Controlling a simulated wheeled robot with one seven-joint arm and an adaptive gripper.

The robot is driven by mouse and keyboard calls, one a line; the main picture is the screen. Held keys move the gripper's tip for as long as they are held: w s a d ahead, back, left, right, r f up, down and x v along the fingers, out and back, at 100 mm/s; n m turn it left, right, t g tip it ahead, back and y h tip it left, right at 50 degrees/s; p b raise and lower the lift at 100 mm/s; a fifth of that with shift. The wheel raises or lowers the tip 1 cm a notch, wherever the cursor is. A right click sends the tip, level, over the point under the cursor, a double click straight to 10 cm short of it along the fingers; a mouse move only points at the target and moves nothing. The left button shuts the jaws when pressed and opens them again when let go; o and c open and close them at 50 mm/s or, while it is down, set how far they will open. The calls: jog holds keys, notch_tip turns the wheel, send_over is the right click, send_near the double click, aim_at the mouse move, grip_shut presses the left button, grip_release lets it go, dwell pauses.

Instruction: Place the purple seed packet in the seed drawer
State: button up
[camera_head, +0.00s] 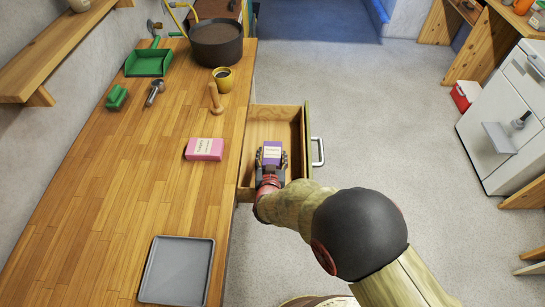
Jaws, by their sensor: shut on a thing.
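The purple seed packet (272,152), with a pale label, is held in my gripper (271,162). My gripper is shut on it, with a finger on either side. The packet is over or inside the open seed drawer (258,128); its height above the drawer floor cannot be told from this view. The drawer is pulled out from the right side of the wooden bench, with a green front and a metal handle. My arm hides the drawer's near right corner.
A pink packet (204,149) lies on the bench (150,195) left of the drawer. A wooden dibber (215,99), a yellow cup (223,79), a large dark pot (216,43) and a green dustpan (149,62) stand farther back. A grey tray (177,270) lies in front.

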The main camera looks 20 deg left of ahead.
jog(key=shift+s+d+f, duration=0.2)
jog(key=shift+s+f, duration=0.05)
jog(key=shift+f, duration=0.4)
jog(key=o, duration=0.7)
jog(key=shift+f, duration=0.1)
jog(key=shift+c, duration=0.2)
jog(key=o, duration=0.4)
jog(key=shift+s+d+f, duration=0.15)
jog(key=shift+f, duration=0.15)
jog(key=shift+c, duration=0.2)
jog(key=shift+r, duration=0.3)
jog(key=r+p+v, duration=0.1)
jog(key=p+v, duration=0.3)
jog(key=v, duration=0.8)
jog(key=shift+w+a+r+p, duration=0.25)
jog(key=shift+w+r+p, duration=0.05)
jog(key=shift+r+p, duration=0.1)
